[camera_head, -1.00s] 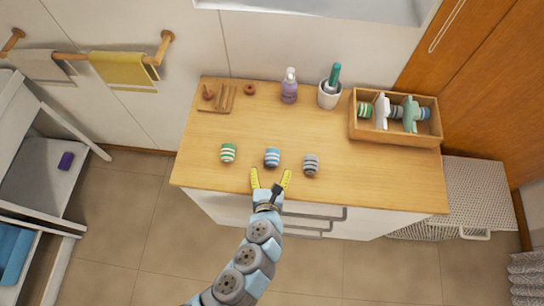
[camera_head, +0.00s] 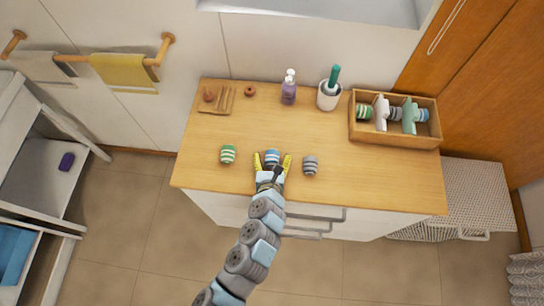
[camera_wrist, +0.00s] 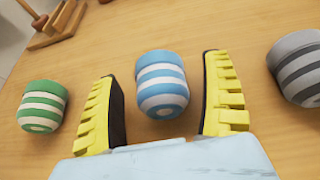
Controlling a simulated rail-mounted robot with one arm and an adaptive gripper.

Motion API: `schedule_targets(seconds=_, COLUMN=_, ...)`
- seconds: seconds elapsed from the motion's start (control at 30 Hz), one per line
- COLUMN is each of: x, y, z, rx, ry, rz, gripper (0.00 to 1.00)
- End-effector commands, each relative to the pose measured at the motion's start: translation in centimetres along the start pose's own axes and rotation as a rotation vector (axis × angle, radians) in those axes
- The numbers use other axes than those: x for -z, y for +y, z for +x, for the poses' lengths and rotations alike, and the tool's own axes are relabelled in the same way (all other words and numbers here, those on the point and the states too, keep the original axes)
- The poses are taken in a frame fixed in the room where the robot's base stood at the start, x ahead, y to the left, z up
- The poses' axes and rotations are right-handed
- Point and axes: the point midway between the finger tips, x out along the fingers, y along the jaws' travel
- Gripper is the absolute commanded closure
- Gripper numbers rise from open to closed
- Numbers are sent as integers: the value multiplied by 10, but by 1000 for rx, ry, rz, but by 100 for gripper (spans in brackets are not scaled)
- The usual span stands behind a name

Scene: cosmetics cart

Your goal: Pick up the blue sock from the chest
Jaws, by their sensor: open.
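The blue sock (camera_head: 272,157) is a rolled bundle with blue and white stripes on the wooden top of the chest (camera_head: 300,195). It also shows in the wrist view (camera_wrist: 162,85), between the two yellow fingers. My gripper (camera_head: 272,162) is open around the sock, with a visible gap on each side, and it is not closed on it. In the wrist view my gripper (camera_wrist: 163,100) has one finger to the left and one to the right of the sock. The sock's near end is partly hidden by my gripper in the head view.
A green striped sock (camera_head: 228,154) lies to the left and a grey striped sock (camera_head: 310,165) to the right. A wooden box (camera_head: 395,141) with rolled socks and dividers stands back right. A purple bottle (camera_head: 289,92) and a white cup (camera_head: 328,100) stand at the back.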

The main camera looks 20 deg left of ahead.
Motion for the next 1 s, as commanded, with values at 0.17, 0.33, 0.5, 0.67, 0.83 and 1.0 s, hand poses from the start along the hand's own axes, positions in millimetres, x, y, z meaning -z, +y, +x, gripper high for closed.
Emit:
schedule_targets(seconds=0.17, x=0, y=0, z=4, rx=0, ry=1, rz=-1, gripper=20)
schedule_targets(seconds=0.33, x=0, y=0, z=3, rx=0, ry=1, rz=0, gripper=24)
schedule_targets(seconds=0.5, x=0, y=0, z=3, rx=0, ry=1, rz=0, gripper=72)
schedule_targets(seconds=0.67, x=0, y=0, z=3, rx=0, ry=1, rz=0, gripper=78)
schedule_targets(seconds=0.83, x=0, y=0, z=3, rx=0, ry=1, rz=0, gripper=78)
schedule_targets(seconds=1.0, x=-2, y=0, z=3, rx=0, ry=0, rz=0, gripper=78)
